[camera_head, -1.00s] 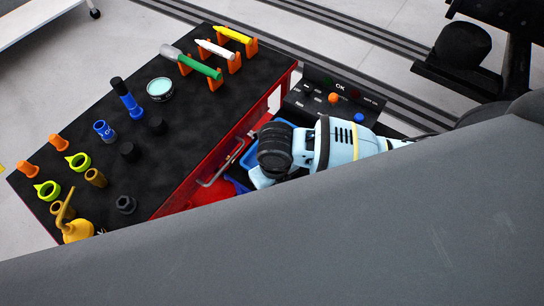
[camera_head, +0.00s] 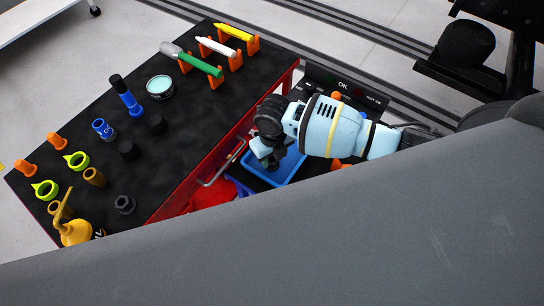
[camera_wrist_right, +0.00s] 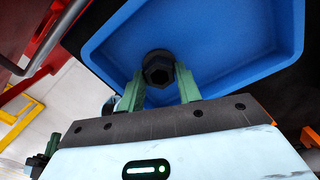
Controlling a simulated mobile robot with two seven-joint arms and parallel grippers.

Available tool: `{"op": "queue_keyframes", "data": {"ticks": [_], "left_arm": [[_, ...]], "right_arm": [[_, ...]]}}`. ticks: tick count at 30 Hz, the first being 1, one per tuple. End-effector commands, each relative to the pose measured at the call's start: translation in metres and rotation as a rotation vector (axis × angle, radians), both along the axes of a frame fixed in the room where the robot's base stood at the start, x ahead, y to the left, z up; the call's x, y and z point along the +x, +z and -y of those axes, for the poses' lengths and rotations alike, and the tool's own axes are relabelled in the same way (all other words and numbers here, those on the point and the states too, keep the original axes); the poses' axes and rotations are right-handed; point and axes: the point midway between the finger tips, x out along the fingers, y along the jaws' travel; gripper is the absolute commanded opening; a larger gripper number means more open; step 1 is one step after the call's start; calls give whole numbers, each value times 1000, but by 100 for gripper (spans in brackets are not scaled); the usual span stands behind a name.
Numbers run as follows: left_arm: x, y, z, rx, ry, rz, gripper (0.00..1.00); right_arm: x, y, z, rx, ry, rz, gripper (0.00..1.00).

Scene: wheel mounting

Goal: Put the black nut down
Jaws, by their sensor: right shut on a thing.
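My right gripper (camera_head: 266,158) comes in from the right over the blue tray (camera_head: 292,174). In the right wrist view the two green fingers of my right gripper (camera_wrist_right: 160,84) are shut on a black nut (camera_wrist_right: 158,70). The nut's hexagonal hole faces the camera. Behind it lies the floor of the blue tray (camera_wrist_right: 225,50); I cannot tell whether the nut touches it. In the head view the gripper mostly hides the nut. My left gripper is not in view.
A black-topped table (camera_head: 200,110) with a red side holds another dark nut (camera_head: 125,204), sockets, markers on orange stands and a yellow bottle (camera_head: 75,232). A bent metal handle (camera_head: 222,165) sits left of the tray. A control box (camera_head: 345,85) is behind the gripper.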

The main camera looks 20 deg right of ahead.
Motion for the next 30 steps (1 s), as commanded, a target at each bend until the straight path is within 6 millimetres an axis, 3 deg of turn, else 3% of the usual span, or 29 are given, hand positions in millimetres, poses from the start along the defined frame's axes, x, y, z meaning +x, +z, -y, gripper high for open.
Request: {"op": "queue_keyframes", "data": {"ticks": [8, 9, 15, 25, 30], "left_arm": [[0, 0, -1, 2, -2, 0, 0], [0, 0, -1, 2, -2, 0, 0], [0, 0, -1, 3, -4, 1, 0], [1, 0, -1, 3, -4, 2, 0], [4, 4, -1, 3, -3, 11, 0]], "right_arm": [[0, -8, 0, 0, 2, 0, 0], [-1, -8, 0, -1, 1, -1, 35], [-1, -8, 0, -1, 1, -1, 61], [0, -5, 0, -1, 1, 1, 63], [2, 14, 0, 1, 1, 7, 63]]}}
